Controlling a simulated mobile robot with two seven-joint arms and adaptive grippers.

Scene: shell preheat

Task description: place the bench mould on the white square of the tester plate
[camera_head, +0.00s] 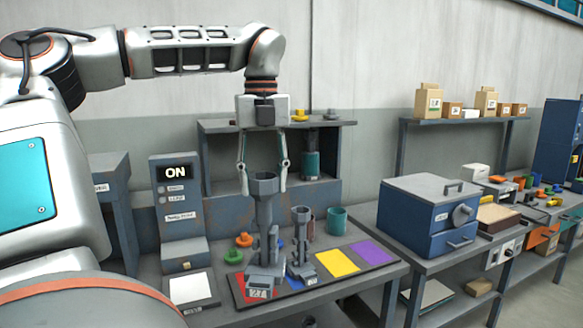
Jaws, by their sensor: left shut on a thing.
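My left gripper (264,188) points straight down, with its two fingers either side of the funnel-shaped top of a tall grey mould (265,230), and is shut on it. The mould is upright over the red end of a strip of coloured squares; its base carries a "27" label. I cannot tell whether its base touches the strip. A white square (190,288) on a grey plate lies at the front left of the bench, bare. A smaller grey mould (301,245) stands to the right of the held one. My right gripper is not in view.
A grey box with an "ON" display (176,173) stands behind the white square. Yellow (337,262) and purple (371,252) squares are bare. A teal cup (337,220) and orange and green pieces stand behind. A blue oven-like box (430,215) is on the right table.

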